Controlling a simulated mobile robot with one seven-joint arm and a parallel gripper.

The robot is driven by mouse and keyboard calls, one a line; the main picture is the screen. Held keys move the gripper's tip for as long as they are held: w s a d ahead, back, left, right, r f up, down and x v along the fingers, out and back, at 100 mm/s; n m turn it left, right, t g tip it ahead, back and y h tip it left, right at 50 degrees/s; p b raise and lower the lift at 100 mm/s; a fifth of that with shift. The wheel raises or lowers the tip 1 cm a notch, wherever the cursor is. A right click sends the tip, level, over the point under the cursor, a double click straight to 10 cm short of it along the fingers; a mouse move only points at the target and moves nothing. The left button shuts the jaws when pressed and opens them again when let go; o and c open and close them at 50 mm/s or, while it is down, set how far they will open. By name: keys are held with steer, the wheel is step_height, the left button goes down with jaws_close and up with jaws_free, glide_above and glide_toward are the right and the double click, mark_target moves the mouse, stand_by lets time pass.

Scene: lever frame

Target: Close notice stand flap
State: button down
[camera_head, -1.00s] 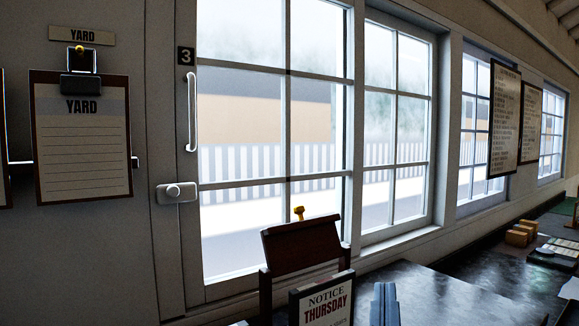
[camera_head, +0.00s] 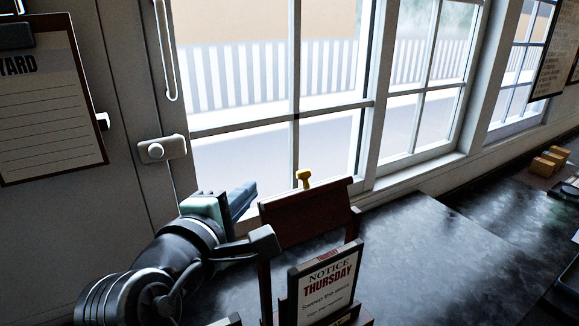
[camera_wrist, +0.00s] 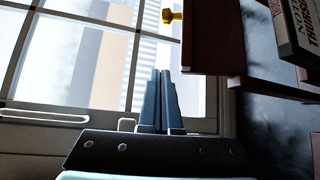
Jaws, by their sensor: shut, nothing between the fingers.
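The notice stand is dark reddish wood and stands on the dark counter by the window. Its flap (camera_head: 305,215) is up, tilted, with a yellow knob (camera_head: 304,179) on its top edge. In front is a framed notice card (camera_head: 327,284) reading "NOTICE THURSDAY". My gripper (camera_head: 250,188) is just left of the flap, its blue-grey fingers shut and empty, seemingly not touching it. In the wrist view, the fingertips (camera_wrist: 161,72) point toward the window, with the flap (camera_wrist: 212,40) just right of them and the knob (camera_wrist: 171,16) above. The stand's lower part is partly cut off.
The counter (camera_head: 400,260) is clear right of the stand. Small yellowish blocks (camera_head: 548,161) sit at the far right. The window (camera_head: 270,150) is behind the stand. A white latch (camera_head: 160,149) and a YARD clipboard (camera_head: 50,100) are at left.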

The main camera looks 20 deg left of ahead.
mark_target(310, 204)
steer(key=w+d+p, duration=0.1)
steer(key=w, duration=0.1)
steer(key=w+d+p, duration=0.1)
steer(key=w+p, duration=0.1)
steer(key=w, duration=0.1)
steer(key=w+d+f+p, duration=0.1)
steer(key=w+p, duration=0.1)
steer(key=w, duration=0.1)
steer(key=shift+w, duration=0.2)
steer(key=shift+w+f+b, duration=0.15)
steer(key=shift+b, duration=0.3)
